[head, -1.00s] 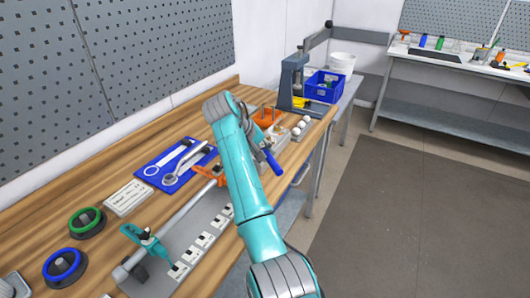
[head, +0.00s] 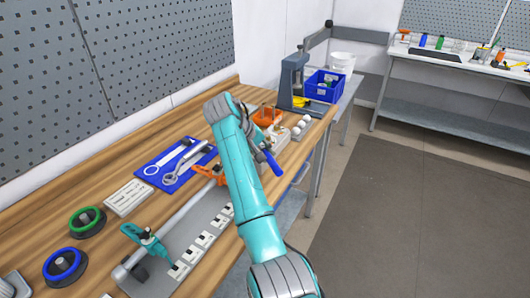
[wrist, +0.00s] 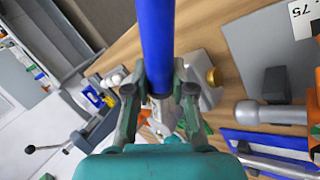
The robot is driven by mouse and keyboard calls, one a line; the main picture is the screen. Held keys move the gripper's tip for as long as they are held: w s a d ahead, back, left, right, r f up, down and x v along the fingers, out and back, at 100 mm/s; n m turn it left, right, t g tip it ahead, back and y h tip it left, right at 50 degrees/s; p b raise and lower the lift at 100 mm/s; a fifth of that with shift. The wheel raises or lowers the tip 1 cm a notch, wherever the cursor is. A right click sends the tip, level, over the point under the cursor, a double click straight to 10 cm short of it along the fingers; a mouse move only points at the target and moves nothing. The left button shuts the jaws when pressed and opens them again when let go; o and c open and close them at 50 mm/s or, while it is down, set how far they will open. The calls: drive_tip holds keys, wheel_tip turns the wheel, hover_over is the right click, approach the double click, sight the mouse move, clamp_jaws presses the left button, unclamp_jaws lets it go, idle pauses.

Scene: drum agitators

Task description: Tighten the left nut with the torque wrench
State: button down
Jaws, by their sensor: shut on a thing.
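My gripper (wrist: 158,98) is shut around the lower part of a blue handle (wrist: 157,45), which appears to be the torque wrench. In the head view the blue handle (head: 273,163) sticks out to the right of my arm, over the bench's front edge. The wrench's far end is hidden behind my gripper. A silver shaft (head: 180,212) lies along a grey plate, held by a teal clamp (head: 147,240) and an orange clamp (head: 210,173). In the wrist view a brass round piece (wrist: 211,77) sits on a pale block beside my gripper. I cannot make out the left nut.
A blue mat (head: 153,181) with wrenches lies behind the shaft. Green (head: 88,220) and blue (head: 62,265) ringed wheels stand at left. An orange bin (head: 268,117), white balls (head: 303,126) and a grey press (head: 292,80) are beyond my gripper. The floor at right is clear.

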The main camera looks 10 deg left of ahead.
drive_tip(key=shift+f, duration=0.9)
idle(0.7)
drive_tip(key=shift+a, duration=0.1)
drive_tip(key=shift+s+a+r+m+g+h, duration=0.15)
drive_tip(key=shift+a+m+g+h, duration=0.15)
drive_tip(key=shift+a+m, duration=0.35)
drive_tip(key=shift+s+a+f+m+g+h, duration=0.1)
drive_tip(key=shift+s+a+m+g+h, duration=0.2)
drive_tip(key=shift+m, duration=0.5)
drive_tip(key=shift+s+a+r+m+g+h, duration=0.1)
drive_tip(key=shift+a+m+g+h, duration=0.1)
drive_tip(key=shift+a+m+g, duration=0.4)
drive_tip(key=shift+m, duration=0.35)
drive_tip(key=shift+d+n+t, duration=0.25)
drive_tip(key=shift+n+t, duration=0.05)
drive_tip(key=shift+n, duration=0.1)
drive_tip(key=shift+r, duration=1.25)
idle(1.8)
drive_tip(key=shift+r, duration=1.35)
